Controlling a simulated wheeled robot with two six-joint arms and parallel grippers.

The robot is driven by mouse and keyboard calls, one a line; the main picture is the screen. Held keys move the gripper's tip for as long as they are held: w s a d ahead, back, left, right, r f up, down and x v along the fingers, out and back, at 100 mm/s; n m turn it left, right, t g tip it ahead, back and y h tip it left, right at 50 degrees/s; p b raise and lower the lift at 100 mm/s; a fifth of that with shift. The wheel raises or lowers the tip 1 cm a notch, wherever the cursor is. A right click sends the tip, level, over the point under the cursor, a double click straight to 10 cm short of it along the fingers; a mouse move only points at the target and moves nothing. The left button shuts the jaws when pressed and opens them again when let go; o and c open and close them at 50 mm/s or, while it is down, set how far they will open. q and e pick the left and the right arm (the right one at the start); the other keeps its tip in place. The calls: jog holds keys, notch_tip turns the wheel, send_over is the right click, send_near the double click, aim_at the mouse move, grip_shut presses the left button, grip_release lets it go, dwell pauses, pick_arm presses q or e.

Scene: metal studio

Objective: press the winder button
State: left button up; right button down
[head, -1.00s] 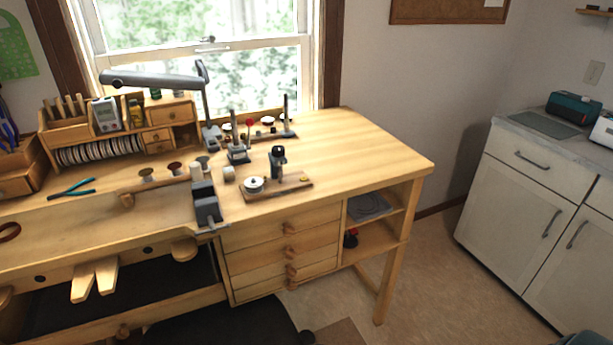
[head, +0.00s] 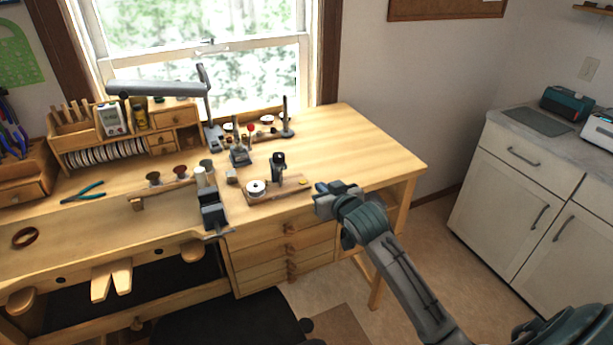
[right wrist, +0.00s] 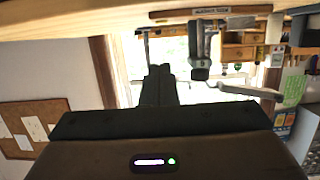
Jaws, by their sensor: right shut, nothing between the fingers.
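The winder is a small wooden board (head: 262,198) near the front edge of the workbench, with a white spool (head: 256,187) on its left and a dark upright post (head: 278,168) behind. A small brassy spot, which looks like the button (head: 305,183), sits at the board's right end; its detail is too small to tell. My right gripper (head: 319,196) is just right of that end, pointing left toward it. Its dark fingers (right wrist: 160,72) are together and empty in the right wrist view. Whether they touch the board cannot be told. My left gripper is out of view.
A vise (head: 212,212) stands left of the winder at the bench edge. A lamp (head: 160,88) and small stands (head: 240,155) are behind it. The bench's right part (head: 370,145) is clear. A white cabinet (head: 520,190) stands further right.

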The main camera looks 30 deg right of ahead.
notch_tip(320, 180, up, 2)
jog(key=shift+s+a+r, duration=0.1)
jog(key=shift+a+r, duration=0.05)
jog(key=p, duration=0.3)
send_over(306, 191)
notch_tip(306, 191, down, 2)
jog(key=shift+f, duration=0.1)
notch_tip(306, 191, down, 3)
jog(key=shift+r+p, duration=0.1)
jog(key=shift+p, duration=0.45)
jog(key=shift+f, duration=0.7)
jog(key=shift+f, duration=0.2)
